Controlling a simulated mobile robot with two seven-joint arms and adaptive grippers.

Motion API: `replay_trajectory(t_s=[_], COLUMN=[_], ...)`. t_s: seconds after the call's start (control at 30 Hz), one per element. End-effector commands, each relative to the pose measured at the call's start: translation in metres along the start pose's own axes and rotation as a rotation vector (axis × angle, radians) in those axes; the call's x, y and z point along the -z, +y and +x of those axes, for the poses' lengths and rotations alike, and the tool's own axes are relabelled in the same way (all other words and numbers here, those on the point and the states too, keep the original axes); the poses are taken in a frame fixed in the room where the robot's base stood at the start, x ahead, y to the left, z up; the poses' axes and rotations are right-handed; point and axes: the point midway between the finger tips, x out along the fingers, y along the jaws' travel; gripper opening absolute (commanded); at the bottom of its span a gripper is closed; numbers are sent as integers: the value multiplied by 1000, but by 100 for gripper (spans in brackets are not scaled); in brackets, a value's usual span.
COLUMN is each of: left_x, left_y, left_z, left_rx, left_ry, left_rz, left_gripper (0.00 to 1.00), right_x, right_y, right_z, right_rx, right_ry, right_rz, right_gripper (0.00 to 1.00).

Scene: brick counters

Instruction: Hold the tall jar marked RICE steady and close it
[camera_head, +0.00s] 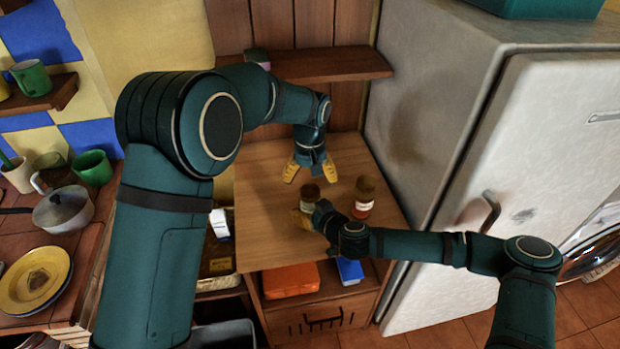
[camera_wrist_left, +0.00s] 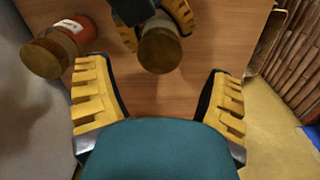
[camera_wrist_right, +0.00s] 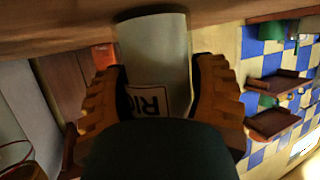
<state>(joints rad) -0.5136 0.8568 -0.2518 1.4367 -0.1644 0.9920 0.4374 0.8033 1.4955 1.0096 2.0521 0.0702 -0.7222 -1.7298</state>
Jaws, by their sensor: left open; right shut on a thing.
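The RICE jar (camera_head: 310,192) stands on the wooden counter with a brownish round top. Its pale body and part of its label, upside down, show in the right wrist view (camera_wrist_right: 158,45). I cannot tell whether its lid is fully on. My right gripper (camera_head: 307,213) is shut around the jar's body, with a finger on each side. My left gripper (camera_head: 311,172) is open and empty, pointing down just behind the jar. In the left wrist view the jar's round top (camera_wrist_left: 160,50) lies between and beyond the open fingers.
A second jar (camera_head: 364,198) with a brown top and a red and white label stands just right of the RICE jar. A fridge (camera_head: 530,150) bounds the right side. A wooden shelf (camera_head: 335,65) hangs behind. The counter's left part is clear.

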Motion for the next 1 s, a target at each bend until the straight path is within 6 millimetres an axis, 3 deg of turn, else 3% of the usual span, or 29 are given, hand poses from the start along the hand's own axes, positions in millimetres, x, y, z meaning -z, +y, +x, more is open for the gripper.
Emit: replay_trajectory(t_s=[0.3,0.6,0.77,1.0], left_x=[0,0,0,0], left_y=[0,0,0,0], left_z=[-32,-34,-28,4], left_rx=[1,-1,0,2], left_ry=[2,1,0,-2], left_rz=[-179,-195,-194,-195], left_gripper=[81,81,81,81], right_x=[1,1,1,1], right_y=[0,0,0,0], right_z=[0,0,0,0], right_rx=[0,0,0,0], right_ry=[1,1,1,1], right_rz=[0,0,0,-1], right_gripper=[0,0,0,0])
